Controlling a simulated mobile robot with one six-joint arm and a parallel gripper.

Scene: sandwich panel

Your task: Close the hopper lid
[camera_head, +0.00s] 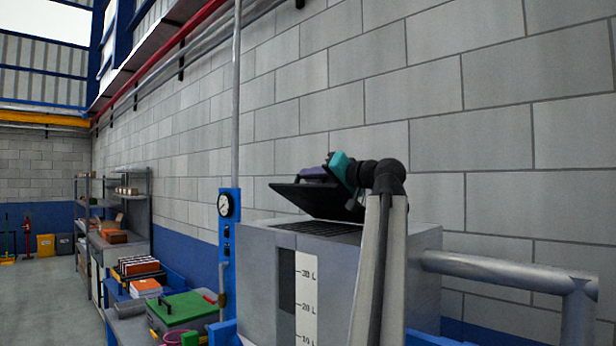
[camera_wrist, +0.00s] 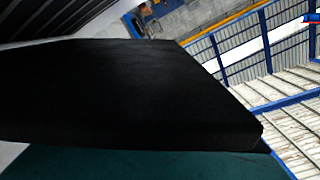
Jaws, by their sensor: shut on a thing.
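The hopper (camera_head: 262,262) is a grey metal box with a litre scale on its front and a dark grille at its top opening. Its black lid (camera_head: 298,199) is tilted, partly open above the opening, raised at the left and low at the right. My gripper (camera_head: 328,176), with teal and purple parts, is at the lid's upper side and shut on it. The exact contact is hard to see. In the wrist view a large black panel, the lid (camera_wrist: 130,95), fills the middle, with a teal strip below it.
A blue post with a gauge (camera_head: 225,205) stands left of the hopper. A metal pipe (camera_head: 490,268) runs to the right. A block wall (camera_head: 440,120) is close behind. A bench with a green case (camera_head: 182,309) and shelves are at the left; open floor lies far left.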

